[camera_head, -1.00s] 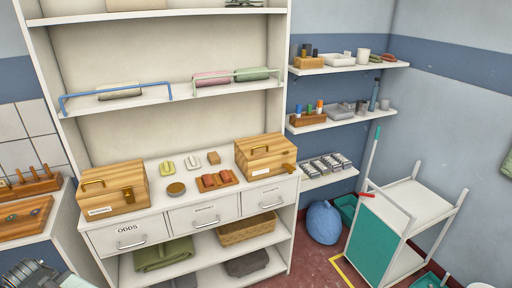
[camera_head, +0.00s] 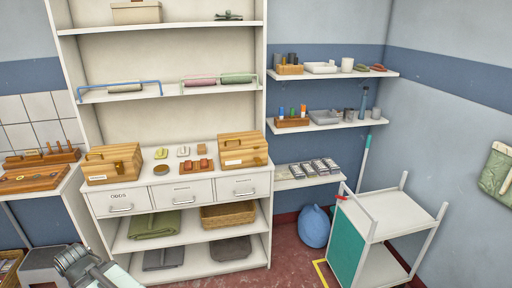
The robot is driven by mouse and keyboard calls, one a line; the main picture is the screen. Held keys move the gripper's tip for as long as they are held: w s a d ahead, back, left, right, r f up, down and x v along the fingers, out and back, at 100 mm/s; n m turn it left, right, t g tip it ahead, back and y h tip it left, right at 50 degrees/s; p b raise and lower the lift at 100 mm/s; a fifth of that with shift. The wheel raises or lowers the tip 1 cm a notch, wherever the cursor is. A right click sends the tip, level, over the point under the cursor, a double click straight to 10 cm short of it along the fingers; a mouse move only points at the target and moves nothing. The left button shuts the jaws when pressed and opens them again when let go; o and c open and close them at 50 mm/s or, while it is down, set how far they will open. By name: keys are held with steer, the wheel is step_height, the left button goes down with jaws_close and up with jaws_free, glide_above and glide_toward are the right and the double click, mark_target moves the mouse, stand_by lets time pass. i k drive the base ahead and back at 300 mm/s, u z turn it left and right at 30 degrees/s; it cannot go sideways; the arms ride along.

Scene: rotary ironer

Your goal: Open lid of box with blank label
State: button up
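Two light wooden boxes stand on the white cabinet top. The left box (camera_head: 114,163) has a front handle and a small pale label low on its front. The right box (camera_head: 242,150) has a pale label on its front too. Both lids look shut. The labels are too small to tell which one is blank. My arm's grey end, with my gripper (camera_head: 78,264), shows at the bottom left, below and well apart from both boxes. Its fingers cannot be made out clearly.
The white cabinet (camera_head: 182,190) has three drawers, the left one marked ODDS. Small items and a wooden tray (camera_head: 194,166) lie between the boxes. A side table (camera_head: 42,184) stands left. A white and green cart (camera_head: 385,225) and a blue bag (camera_head: 315,226) stand right.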

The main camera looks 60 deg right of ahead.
mark_target(255, 139)
steer(key=z, duration=1)
steer(key=i, duration=0.45)
steer(key=u, duration=0.1)
